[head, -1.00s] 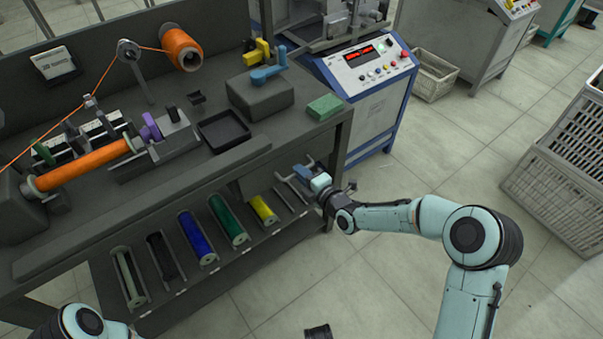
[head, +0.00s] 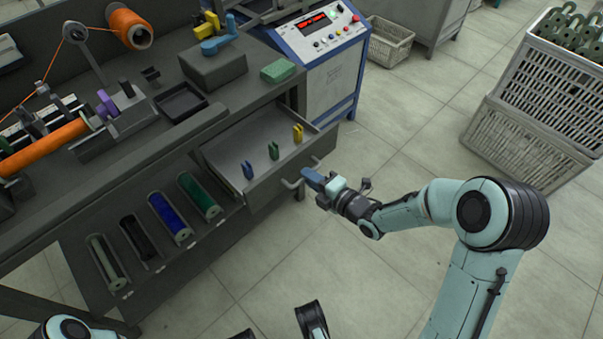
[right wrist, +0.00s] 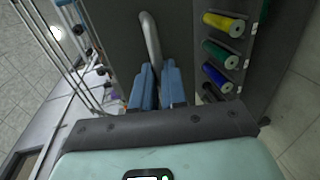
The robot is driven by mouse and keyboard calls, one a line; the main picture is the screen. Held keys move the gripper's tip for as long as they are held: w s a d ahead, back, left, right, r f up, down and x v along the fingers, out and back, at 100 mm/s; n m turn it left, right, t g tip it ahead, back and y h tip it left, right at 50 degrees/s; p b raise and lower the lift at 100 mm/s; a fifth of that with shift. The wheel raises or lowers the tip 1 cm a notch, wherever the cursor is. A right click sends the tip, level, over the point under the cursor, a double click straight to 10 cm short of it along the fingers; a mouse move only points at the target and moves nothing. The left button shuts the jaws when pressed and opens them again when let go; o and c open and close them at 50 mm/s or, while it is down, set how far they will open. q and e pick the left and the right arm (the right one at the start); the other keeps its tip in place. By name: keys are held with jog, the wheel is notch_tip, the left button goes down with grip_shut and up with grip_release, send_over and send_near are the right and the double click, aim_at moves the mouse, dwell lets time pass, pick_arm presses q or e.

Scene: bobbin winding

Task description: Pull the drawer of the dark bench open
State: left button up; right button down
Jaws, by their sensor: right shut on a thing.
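The dark bench (head: 160,128) stands at the left. Its grey drawer (head: 268,187) is pulled out below the top, and its inside shows. In it stand a blue clip (head: 247,170), a green clip (head: 273,151) and a yellow clip (head: 297,133). My right gripper (head: 313,181) is at the drawer front, its blue fingers shut on the bar handle (head: 291,184). In the right wrist view the handle (right wrist: 150,38) runs between the two blue fingers (right wrist: 155,88). My left gripper is not in view.
Coloured rolls, such as the blue one (head: 169,215), lie in the sloping rack below the bench top. A blue-framed control cabinet (head: 330,65) stands behind. White crates (head: 535,125) stand at the right. The floor (head: 400,150) between them and the drawer is clear.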

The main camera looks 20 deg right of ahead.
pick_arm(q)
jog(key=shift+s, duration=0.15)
pick_arm(e)
jog(key=shift+s+d, duration=0.25)
jog(key=shift+s, duration=0.35)
jog(key=c, duration=1.2)
grip_release()
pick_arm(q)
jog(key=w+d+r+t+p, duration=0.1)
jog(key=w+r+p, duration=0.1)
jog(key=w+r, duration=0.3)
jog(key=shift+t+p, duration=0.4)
pick_arm(e)
jog(key=v, duration=1.3)
jog(key=shift+s+r, duration=0.1)
jog(key=shift+s, duration=0.1)
